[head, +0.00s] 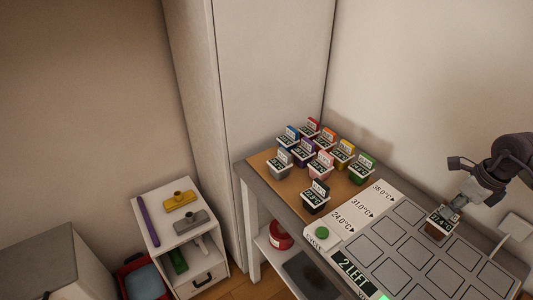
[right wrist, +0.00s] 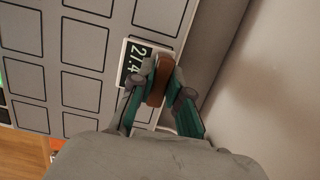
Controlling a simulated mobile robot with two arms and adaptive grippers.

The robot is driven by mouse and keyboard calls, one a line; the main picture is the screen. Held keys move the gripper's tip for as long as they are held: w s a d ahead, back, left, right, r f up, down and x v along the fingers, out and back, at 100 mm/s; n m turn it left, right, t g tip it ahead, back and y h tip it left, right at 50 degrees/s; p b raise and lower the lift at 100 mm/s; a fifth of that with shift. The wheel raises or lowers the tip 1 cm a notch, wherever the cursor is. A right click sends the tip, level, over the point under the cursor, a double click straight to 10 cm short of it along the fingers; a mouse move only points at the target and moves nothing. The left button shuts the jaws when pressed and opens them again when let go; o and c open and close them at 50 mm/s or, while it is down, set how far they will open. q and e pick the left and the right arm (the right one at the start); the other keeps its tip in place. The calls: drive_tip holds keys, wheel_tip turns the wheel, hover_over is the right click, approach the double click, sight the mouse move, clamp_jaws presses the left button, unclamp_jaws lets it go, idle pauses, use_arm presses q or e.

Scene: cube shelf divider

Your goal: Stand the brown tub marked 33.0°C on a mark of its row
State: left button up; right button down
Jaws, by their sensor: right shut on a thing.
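My right gripper (head: 456,203) is shut on the brown tub (head: 435,230), whose display looks like 27.4, not 33.0. In the right wrist view the brown tub (right wrist: 158,84) sits between the fingertips (right wrist: 160,88), with its display card (right wrist: 136,64) beside it. The tub is over the far right part of the grey marked board (head: 402,280); whether it touches the board I cannot tell. The board has rows of dark square outlines. Row labels (head: 366,206) read 38.0°C, 31.0°C and 24.0°C with arrows. My left gripper is not in view.
Several coloured tubs with cards stand on a wooden mat (head: 262,158) left of the board; a black tub (head: 316,198) is nearest the board. A green button (head: 322,233) and a "2 LEFT" display (head: 353,273) lie along the board's near edge. The wall is close behind.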

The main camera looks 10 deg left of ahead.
drive_tip(key=c, duration=1.3)
unclamp_jaws()
drive_tip(key=shift+o, duration=0.4)
drive_tip(key=o, duration=0.5)
drive_tip(key=shift+f, duration=0.1)
wheel_tip(320, 180, up, 9)
drive_tip(key=p, duration=0.6)
drive_tip(key=shift+r+p, duration=0.2)
drive_tip(key=shift+p, duration=0.1)
drive_tip(key=shift+f, duration=0.1)
